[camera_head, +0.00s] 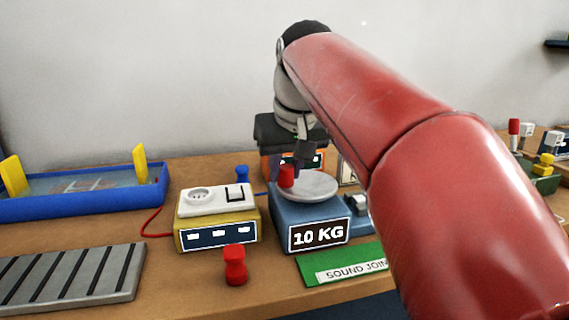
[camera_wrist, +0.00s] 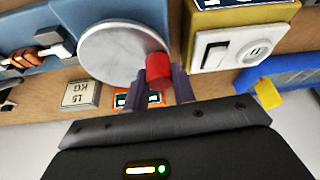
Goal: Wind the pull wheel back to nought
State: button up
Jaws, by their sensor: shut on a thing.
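The pull wheel (camera_head: 316,186) is a round pale grey disc lying flat on top of a blue box (camera_head: 285,228). The box has a dark sign reading "10 KG" (camera_head: 318,236) on its front. A red knob (camera_head: 286,176) stands at the left part of the wheel's rim. In the wrist view the wheel (camera_wrist: 115,52) shows large, with the red knob (camera_wrist: 158,68) at its edge. My gripper (camera_head: 297,168) comes down from above and is shut on the red knob; its dark fingers also show in the wrist view (camera_wrist: 162,82), one on each side of the knob.
Left of the blue box is a yellow box (camera_head: 219,237) with a white socket-and-switch top. A red peg (camera_head: 235,265) stands in front. An orange unit (camera_head: 270,165) is close behind. A green "SOUND JOIN" board (camera_head: 372,259) lies in front right. A blue tray (camera_head: 85,200) is far left.

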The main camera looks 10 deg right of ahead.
jog(key=n, duration=0.1)
jog(key=s+n+y, duration=0.1)
jog(key=n, duration=0.1)
jog(key=shift+s+d+n+g, duration=0.15)
jog(key=shift+n+g, duration=0.15)
jog(key=shift+s+d+n+g+y+p, duration=0.15)
jog(key=shift+s+n+y+p, duration=0.15)
jog(key=shift+n, duration=0.45)
jog(key=shift+s+d+n+g+y+p, duration=0.2)
jog(key=shift+n+y, duration=0.2)
jog(key=shift+n, duration=0.35)
jog(key=o, duration=1)
jog(key=v, duration=0.7)
jog(key=shift+r, duration=0.35)
jog(key=shift+s, duration=0.1)
